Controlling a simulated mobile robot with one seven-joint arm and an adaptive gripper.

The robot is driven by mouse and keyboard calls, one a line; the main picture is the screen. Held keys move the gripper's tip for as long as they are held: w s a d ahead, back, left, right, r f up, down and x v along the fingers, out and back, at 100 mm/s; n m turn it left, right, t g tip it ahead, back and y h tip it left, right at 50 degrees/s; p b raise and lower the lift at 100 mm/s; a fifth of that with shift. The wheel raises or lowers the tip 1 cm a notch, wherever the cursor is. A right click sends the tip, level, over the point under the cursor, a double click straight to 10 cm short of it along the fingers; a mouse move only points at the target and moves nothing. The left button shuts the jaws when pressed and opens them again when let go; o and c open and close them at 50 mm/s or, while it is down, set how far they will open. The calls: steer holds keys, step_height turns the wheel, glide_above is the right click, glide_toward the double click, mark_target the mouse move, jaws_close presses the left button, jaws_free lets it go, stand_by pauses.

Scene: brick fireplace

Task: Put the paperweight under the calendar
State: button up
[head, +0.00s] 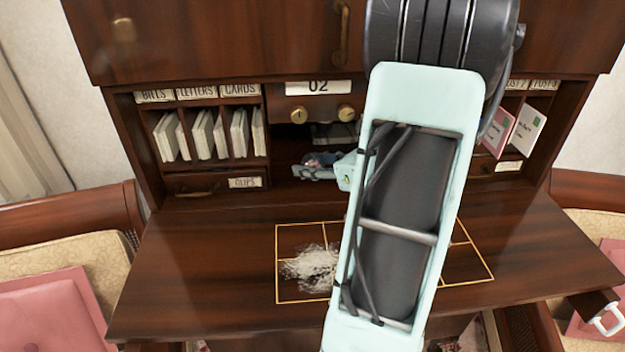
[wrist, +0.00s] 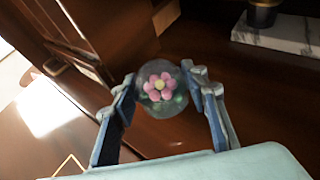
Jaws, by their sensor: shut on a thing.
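The paperweight (wrist: 162,88) is a clear glass ball with a pink flower inside. My gripper (wrist: 163,92) is shut on it, one finger on each side, in the wrist view. In the head view the paperweight (head: 318,160) and my gripper (head: 320,168) show small, at the dark middle opening of the desk. The calendar (head: 318,88) is a panel reading "02" with two brass knobs, above that opening. The paperweight is below the calendar in the picture; how deep it is in the opening I cannot tell. My arm covers the right part of the opening.
Pigeonholes with envelopes (head: 205,137) stand left of the opening, and letters (head: 528,130) stand at the right. The desktop (head: 200,265) has a gold-lined grid with a whitish patch (head: 308,268). A marble slab (wrist: 280,35) with a dark pot shows in the wrist view.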

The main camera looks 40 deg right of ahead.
steer(key=shift+w+f+b, duration=0.1)
steer(key=shift+f+b, duration=0.75)
steer(key=shift+f, duration=0.75)
steer(key=shift+f, duration=0.15)
steer(key=o, duration=1.4)
steer(key=shift+r, duration=0.2)
steer(key=v, duration=1.2)
steer(key=shift+f, duration=0.1)
